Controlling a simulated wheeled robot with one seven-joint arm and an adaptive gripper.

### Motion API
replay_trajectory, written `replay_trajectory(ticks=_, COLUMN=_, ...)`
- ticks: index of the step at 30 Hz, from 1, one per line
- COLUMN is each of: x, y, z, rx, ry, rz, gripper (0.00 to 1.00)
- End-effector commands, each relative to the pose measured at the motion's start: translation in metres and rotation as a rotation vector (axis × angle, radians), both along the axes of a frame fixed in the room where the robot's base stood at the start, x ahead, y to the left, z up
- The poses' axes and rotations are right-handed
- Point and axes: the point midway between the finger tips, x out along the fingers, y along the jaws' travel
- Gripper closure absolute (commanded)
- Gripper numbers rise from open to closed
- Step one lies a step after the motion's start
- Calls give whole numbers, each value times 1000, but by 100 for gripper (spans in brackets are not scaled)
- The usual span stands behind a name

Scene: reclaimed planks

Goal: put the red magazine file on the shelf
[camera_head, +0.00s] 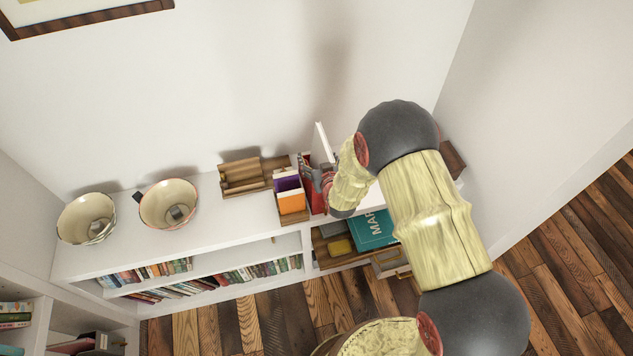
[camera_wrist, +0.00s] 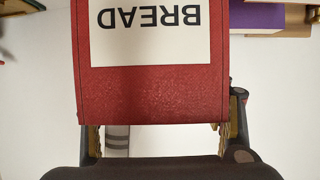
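The red magazine file (camera_wrist: 150,105) fills the middle of the wrist view, with a white "BREAD" label upside down. In the head view the red magazine file (camera_head: 315,197) shows as a narrow red strip on the white unit's top, partly hidden by my arm. My gripper (camera_head: 318,174) is at its upper part. In the wrist view my gripper (camera_wrist: 161,135) has one finger at each side of the file. The file hides parts of the fingers, so I cannot tell whether they press on it. The white unit (camera_head: 200,240) has shelf compartments below.
An orange-and-purple item in a wooden holder (camera_head: 291,195) stands just left of the file. A wooden rack (camera_head: 245,175) and two bowls (camera_head: 168,204) (camera_head: 87,219) are further left. An upright white panel (camera_head: 322,143) stands behind the gripper. A teal book (camera_head: 371,230) lies below, at right.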

Motion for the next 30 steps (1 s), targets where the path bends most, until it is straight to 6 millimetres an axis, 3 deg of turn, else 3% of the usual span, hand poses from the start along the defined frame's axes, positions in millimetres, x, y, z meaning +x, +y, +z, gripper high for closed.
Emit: replay_trajectory(ticks=30, x=2, y=1, z=3, rx=3, ry=-6, rz=1, gripper=92)
